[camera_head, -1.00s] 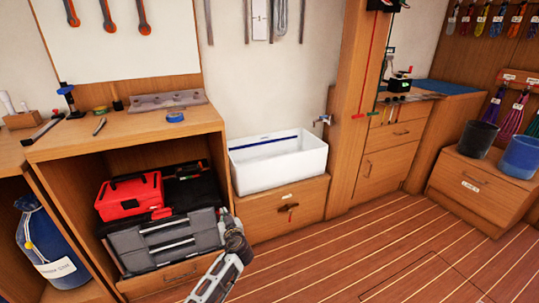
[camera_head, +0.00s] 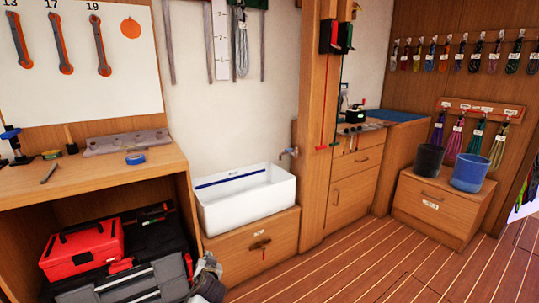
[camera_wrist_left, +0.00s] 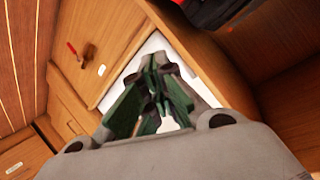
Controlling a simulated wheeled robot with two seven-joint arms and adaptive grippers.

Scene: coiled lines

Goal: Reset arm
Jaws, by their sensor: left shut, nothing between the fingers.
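My left gripper (camera_head: 207,280) shows only in part at the bottom edge of the head view, in front of the grey toolbox drawers. In the left wrist view its green-padded fingers (camera_wrist_left: 154,92) are together, with nothing between them. Beyond them in that view are a white basin (camera_wrist_left: 152,48) and a wooden drawer front with a knob and a red tag (camera_wrist_left: 72,48). My right gripper is in neither view.
A red toolbox (camera_head: 82,250) sits on a black and grey case (camera_head: 135,285) under the workbench (camera_head: 100,180). The white sink (camera_head: 248,205) stands on a wooden cabinet. A black bucket (camera_head: 428,160) and a blue bucket (camera_head: 470,172) stand at the right. The striped floor (camera_head: 350,265) is clear.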

